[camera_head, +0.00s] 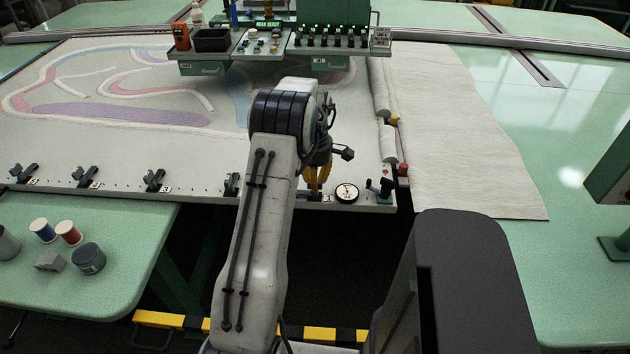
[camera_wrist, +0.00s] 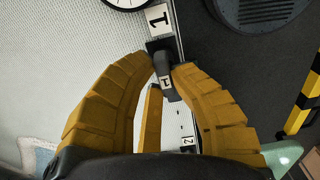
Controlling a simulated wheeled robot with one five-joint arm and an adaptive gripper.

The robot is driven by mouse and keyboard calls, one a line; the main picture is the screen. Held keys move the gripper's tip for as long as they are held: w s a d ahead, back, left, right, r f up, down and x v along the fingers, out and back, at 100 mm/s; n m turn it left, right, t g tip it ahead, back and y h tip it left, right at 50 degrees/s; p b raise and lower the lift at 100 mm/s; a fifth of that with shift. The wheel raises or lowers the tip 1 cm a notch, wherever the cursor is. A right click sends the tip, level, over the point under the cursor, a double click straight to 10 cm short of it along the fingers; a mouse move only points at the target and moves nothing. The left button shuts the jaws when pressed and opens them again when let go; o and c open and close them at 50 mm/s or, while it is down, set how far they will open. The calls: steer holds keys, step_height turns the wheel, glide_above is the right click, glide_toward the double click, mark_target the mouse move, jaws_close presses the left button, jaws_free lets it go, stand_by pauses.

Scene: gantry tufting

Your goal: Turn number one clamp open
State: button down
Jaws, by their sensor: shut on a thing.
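The number one clamp (camera_wrist: 164,84) is a small black clamp with a dark lever, beside a white label (camera_wrist: 157,17) marked 1. In the head view my gripper (camera_head: 318,182) is low at the frame's front edge, just left of the round dial (camera_head: 347,193). My own arm and fingers hide the clamp there. Whether the lever is turned open cannot be told.
More black clamps, such as one (camera_head: 232,184) left of my arm and another (camera_head: 155,180), line the front edge of the cloth frame (camera_head: 200,160). A crank (camera_head: 381,187) stands right of the dial. A control console (camera_head: 330,40) is behind.

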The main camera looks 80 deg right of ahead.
steer(key=shift+a+f, duration=0.1)
steer(key=c, duration=1.1)
jaws_free()
steer(key=shift+r, duration=0.2)
step_height(320, 180, up, 12)
steer(key=shift+f, duration=0.15)
stand_by(0.4)
